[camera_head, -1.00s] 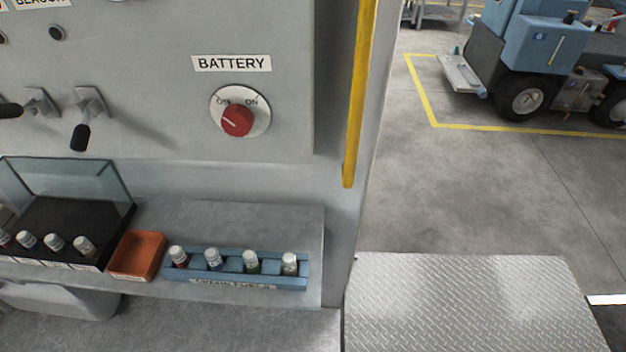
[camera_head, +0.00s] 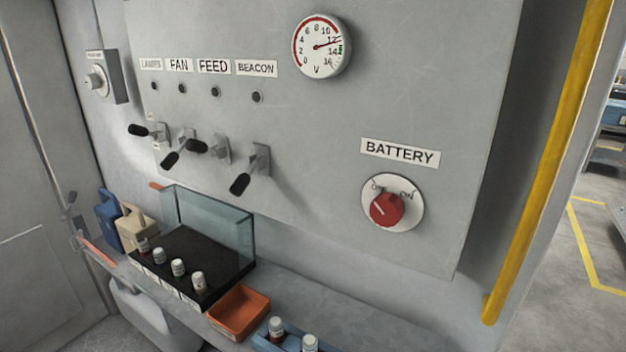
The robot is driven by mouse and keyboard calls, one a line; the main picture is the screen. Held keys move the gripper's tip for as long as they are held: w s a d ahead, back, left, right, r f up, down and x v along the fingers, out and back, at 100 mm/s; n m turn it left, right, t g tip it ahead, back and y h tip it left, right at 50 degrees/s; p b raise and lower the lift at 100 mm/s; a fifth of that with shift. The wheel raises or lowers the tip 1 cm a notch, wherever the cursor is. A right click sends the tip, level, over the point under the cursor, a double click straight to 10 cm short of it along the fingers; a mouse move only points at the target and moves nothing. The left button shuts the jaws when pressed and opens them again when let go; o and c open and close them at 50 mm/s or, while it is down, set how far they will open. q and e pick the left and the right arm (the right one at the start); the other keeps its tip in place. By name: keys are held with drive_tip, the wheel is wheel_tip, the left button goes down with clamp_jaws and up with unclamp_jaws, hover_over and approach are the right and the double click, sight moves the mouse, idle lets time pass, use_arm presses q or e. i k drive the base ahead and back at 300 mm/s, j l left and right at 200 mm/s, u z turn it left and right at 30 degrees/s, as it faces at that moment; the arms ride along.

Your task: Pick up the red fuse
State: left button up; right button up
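Small fuses with white caps stand in two places. Several stand along the front of a black box (camera_head: 205,250) with a raised clear lid, and the leftmost fuse (camera_head: 143,246) there looks reddish below its cap. A blue rack (camera_head: 262,344) is cut off by the bottom edge. A fuse with a dark reddish body (camera_head: 276,329) stands at its left end, with another white-capped fuse (camera_head: 310,343) to its right. The rest of the rack is out of view. Neither of my grippers is in view.
An empty orange tray (camera_head: 239,312) sits on the shelf between the box and the rack. Blue and beige jugs (camera_head: 140,228) stand at the left. The panel above has protruding black-handled levers (camera_head: 240,184) and a red battery knob (camera_head: 386,209). A yellow rail (camera_head: 540,165) is at the right.

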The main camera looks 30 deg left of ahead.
sight(142, 244)
drive_tip(key=u, duration=1.8)
drive_tip(key=z, duration=0.2)
drive_tip(key=i+j+z, duration=0.15)
drive_tip(key=j+z, duration=0.3)
drive_tip(key=i+j+z, duration=0.1)
drive_tip(key=j+z, duration=0.85)
drive_tip(key=i+l, duration=0.05)
drive_tip(key=l, duration=0.05)
